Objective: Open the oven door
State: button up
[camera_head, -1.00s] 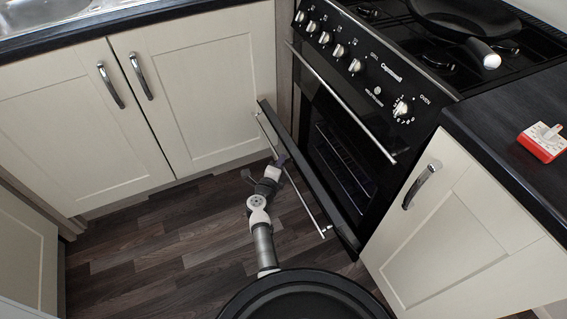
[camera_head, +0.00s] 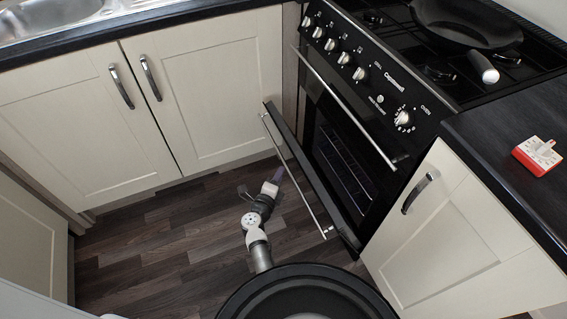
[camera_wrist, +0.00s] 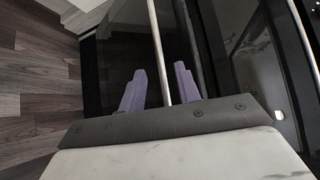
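The black oven door (camera_head: 310,182) below the hob is partly open, its top edge tilted out from the oven. A rack inside the oven shows through the gap. The door's long silver handle (camera_head: 292,165) runs along its outer face. My gripper (camera_head: 279,174) is low in front of the door, close to the middle of this handle. In the wrist view its two purple fingers (camera_wrist: 160,68) are apart, and a silver bar (camera_wrist: 154,30), seemingly the door handle, passes through the view between them. I cannot tell whether either finger touches it.
The cooker has a control panel with knobs (camera_head: 360,73) and a second silver handle (camera_head: 350,105) above the open door. Cream cupboards stand left (camera_head: 215,90) and right (camera_head: 440,225). A pan (camera_head: 465,25) sits on the hob. Dark wood floor (camera_head: 150,250) is clear on the left.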

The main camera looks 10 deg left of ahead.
jog(key=s+a+p, duration=0.1)
jog(key=s+p, duration=0.1)
jog(key=s, duration=0.5)
jog(key=shift+r, duration=0.45)
jog(key=shift+c, duration=0.3)
